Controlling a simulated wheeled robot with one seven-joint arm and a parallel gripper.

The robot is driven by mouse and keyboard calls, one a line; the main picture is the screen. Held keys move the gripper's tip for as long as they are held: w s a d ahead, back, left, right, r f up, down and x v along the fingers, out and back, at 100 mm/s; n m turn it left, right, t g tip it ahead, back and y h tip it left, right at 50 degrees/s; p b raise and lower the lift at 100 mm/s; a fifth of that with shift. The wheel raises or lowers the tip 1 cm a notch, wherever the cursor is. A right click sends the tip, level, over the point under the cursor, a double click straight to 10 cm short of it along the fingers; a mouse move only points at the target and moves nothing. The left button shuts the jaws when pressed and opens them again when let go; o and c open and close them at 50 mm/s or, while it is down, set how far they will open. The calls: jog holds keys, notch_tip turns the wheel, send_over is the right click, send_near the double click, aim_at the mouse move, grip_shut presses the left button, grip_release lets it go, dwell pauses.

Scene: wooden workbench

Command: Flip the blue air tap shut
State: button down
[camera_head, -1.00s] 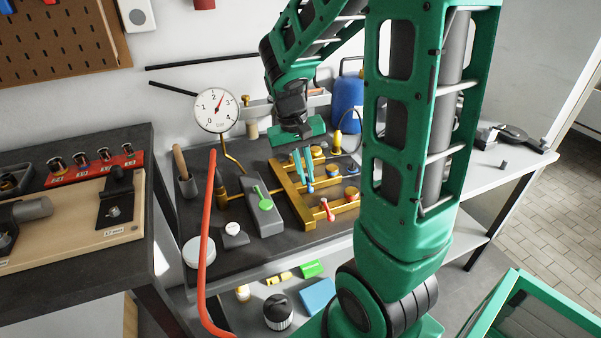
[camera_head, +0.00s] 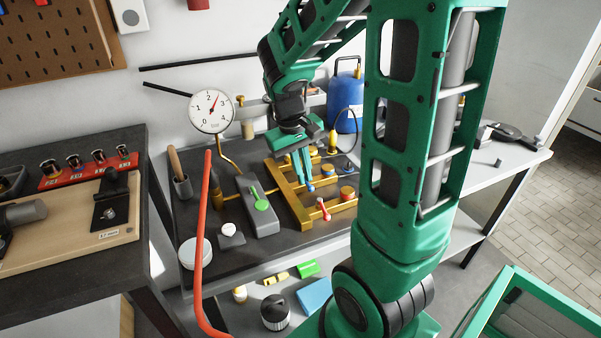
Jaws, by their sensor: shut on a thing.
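The blue air tap (camera_head: 311,188) sits on the brass manifold (camera_head: 273,176) at the middle of the bench; only its blue rounded end shows clearly. My gripper (camera_head: 307,181) points down at it from above, its two teal fingers close together and shut on the tap's lever. The fingers hide most of the lever, so its exact angle cannot be told. A red tap (camera_head: 323,209) stands on the front branch of the manifold, and a green tap (camera_head: 260,201) lies on a grey block to the left.
A pressure gauge (camera_head: 211,112) stands behind on a brass pipe. A red hose (camera_head: 202,240) rises at the front left. A blue canister (camera_head: 345,105) stands behind my gripper.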

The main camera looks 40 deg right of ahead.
jog(key=c, duration=1.9)
grip_release()
jog(key=shift+w, duration=0.2)
jog(key=shift+o, duration=0.2)
jog(key=shift+s, duration=0.1)
notch_tip(320, 180, up, 10)
jog(key=a, duration=0.2)
jog(key=shift+w+r, duration=0.25)
jog(key=shift+w, duration=0.05)
jog(key=shift+s, duration=0.1)
jog(key=s+f+m+y, duration=0.1)
jog(key=s+f, duration=0.1)
jog(key=s, duration=0.7)
jog(key=s+f+m+y, duration=0.1)
jog(key=s+f+m, duration=0.1)
jog(key=s, duration=0.7)
jog(key=shift+s+f+t, duration=0.15)
jog(key=shift+f+t, duration=0.15)
jog(key=shift+f, duration=0.35)
